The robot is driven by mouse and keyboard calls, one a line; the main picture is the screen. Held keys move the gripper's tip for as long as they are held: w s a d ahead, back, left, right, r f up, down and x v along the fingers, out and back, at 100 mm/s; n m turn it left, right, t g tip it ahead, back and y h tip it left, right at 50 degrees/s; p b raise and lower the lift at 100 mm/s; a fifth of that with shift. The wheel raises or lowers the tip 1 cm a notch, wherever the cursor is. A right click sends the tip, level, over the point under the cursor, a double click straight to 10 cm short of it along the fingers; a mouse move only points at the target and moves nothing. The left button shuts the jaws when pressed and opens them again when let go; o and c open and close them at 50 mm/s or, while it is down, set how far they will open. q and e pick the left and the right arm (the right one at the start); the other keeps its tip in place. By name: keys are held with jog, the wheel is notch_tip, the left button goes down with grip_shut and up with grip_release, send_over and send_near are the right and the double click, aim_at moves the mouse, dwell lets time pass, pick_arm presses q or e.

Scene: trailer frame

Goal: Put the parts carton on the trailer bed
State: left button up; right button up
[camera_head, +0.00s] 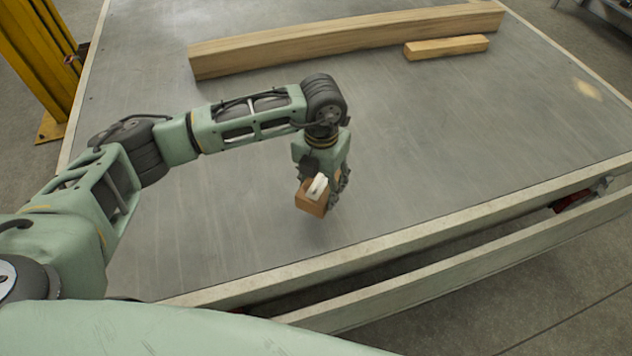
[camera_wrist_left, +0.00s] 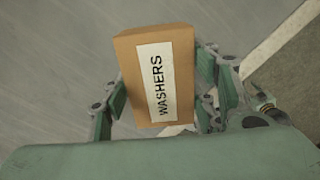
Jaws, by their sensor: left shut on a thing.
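The parts carton (camera_head: 312,201) is a small brown box with a white label. In the left wrist view the carton (camera_wrist_left: 128,75) shows the label "WASHERS". My left gripper (camera_head: 322,185) is shut on the carton, with a finger on each side of it in the left wrist view (camera_wrist_left: 160,95). The trailer bed (camera_head: 230,230) is a wide grey metal deck with a pale edge rail. The carton is over the bed, inside its near edge; I cannot tell whether it touches the deck. My right gripper is not in view.
A long wooden beam (camera_head: 340,45) lies across the far part of the bed, with a short wooden block (camera_head: 446,47) in front of it. A yellow post (camera_head: 38,55) stands beyond the left edge. The middle and right of the deck are clear.

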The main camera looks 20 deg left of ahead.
aim_at(312, 181)
pick_arm(q)
jog(key=shift+w+a+f, duration=0.35)
jog(key=shift+a+f, duration=0.1)
jog(key=shift+a, duration=0.2)
jog(key=shift+w+a+f, duration=0.3)
jog(key=shift+a+f, duration=0.1)
jog(key=shift+a, duration=0.2)
notch_tip(312, 181, down, 4)
jog(key=shift+r+p, duration=0.15)
jog(key=shift+p, duration=0.3)
jog(key=shift+f, duration=0.25)
jog(key=o, duration=1.4)
jog(key=shift+r, duration=0.1)
jog(key=shift+r, duration=0.25)
notch_tip(312, 181, up, 12)
jog(key=shift+f+b, duration=0.2)
jog(key=shift+b, duration=0.65)
